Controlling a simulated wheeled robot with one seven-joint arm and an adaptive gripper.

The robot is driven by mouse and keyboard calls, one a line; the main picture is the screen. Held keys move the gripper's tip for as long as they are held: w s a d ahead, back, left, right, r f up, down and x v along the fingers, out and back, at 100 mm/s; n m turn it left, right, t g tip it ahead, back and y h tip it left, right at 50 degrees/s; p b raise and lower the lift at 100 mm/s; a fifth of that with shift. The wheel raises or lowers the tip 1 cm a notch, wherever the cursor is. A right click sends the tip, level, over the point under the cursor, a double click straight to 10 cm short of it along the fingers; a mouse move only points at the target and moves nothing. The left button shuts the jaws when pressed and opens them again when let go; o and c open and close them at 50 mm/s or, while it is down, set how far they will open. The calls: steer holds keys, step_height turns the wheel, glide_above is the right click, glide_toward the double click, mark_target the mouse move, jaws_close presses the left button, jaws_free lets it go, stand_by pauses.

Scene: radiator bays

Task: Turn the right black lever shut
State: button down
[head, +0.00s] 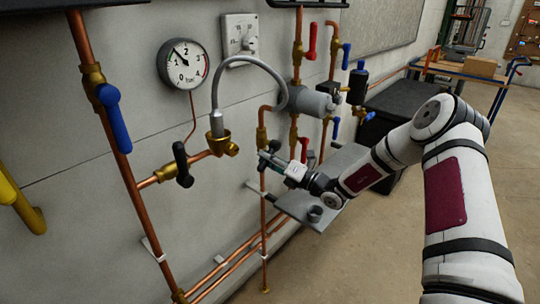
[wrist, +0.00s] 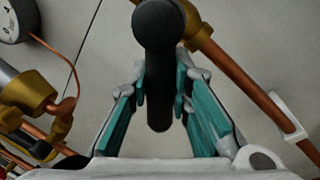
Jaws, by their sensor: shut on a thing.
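The right black lever (wrist: 158,60) stands between the teal-padded fingers of my gripper (wrist: 160,98) in the wrist view. Its round end is at the top of that picture and its narrower part runs down between the pads. My gripper is shut on it. A brass valve body and copper pipe (wrist: 240,78) lie behind and to the right. In the head view my gripper (head: 268,158) is at the vertical copper pipe right of the grey hose, and it largely hides the lever. The left black lever (head: 182,165) is apart from my gripper, on the left brass valve.
A pressure gauge (head: 184,64), a blue lever (head: 114,118) and a yellow handle (head: 22,205) are on the left. A grey shelf (head: 300,205) lies below my gripper. Open floor is at the right.

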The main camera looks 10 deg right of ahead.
steer(key=m+p, duration=0.1)
steer(key=r+m, duration=0.1)
steer(key=m, duration=0.1)
steer(key=m+t+p, duration=0.1)
steer(key=m, duration=0.1)
steer(key=shift+s+a+r+h+p, duration=0.25)
steer(key=shift+s+r+h+p, duration=0.05)
steer(key=shift+r+h+p, duration=0.1)
steer(key=shift+r+m+t+h+p, duration=0.25)
steer(key=shift+m+p, duration=0.1)
steer(key=shift+m, duration=0.65)
steer(key=shift+r+m+t+h+p, duration=0.25)
steer(key=shift+m+p, duration=0.1)
steer(key=shift+m, duration=0.65)
steer(key=c, duration=1.4)
jaws_free()
steer(key=shift+a, duration=0.1)
steer(key=shift+c, duration=0.2)
steer(key=v, duration=1.2)
